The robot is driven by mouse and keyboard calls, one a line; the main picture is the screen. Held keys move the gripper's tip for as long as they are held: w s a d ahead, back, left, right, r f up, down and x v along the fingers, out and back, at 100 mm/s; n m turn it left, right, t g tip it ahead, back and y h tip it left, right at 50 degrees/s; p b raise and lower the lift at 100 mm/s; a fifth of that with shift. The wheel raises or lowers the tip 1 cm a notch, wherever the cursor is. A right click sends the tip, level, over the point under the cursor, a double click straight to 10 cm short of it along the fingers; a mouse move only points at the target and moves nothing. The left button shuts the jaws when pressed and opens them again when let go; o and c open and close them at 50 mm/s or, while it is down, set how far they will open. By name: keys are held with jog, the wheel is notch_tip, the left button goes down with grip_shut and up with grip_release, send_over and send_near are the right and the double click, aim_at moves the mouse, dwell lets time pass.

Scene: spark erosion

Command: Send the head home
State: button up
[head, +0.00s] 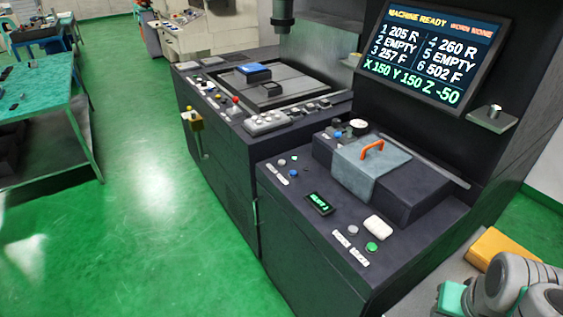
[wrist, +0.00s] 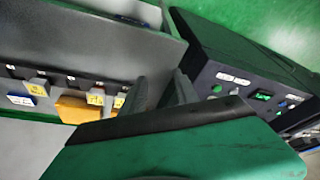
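The machine head (head: 283,12) is a dark cylinder hanging at the top over the work tank; its upper part is cut off. The screen (head: 430,50) reads MACHINE READY, WORN NONE and X 150 Y 150 Z -50. The front console carries a green button (head: 371,247), a grey button (head: 354,230), a blue button (head: 292,171) and a small green-lit display (head: 320,203). Their labels are too small to read. My gripper (wrist: 165,90) shows two dark fingers apart with nothing seen between them; it is away from the console buttons, which show at right in the wrist view.
A rack with yellow-tagged slots (wrist: 70,85) is beside my gripper.

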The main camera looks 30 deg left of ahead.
jog(key=shift+c, duration=0.2)
grip_shut()
dwell(1.4)
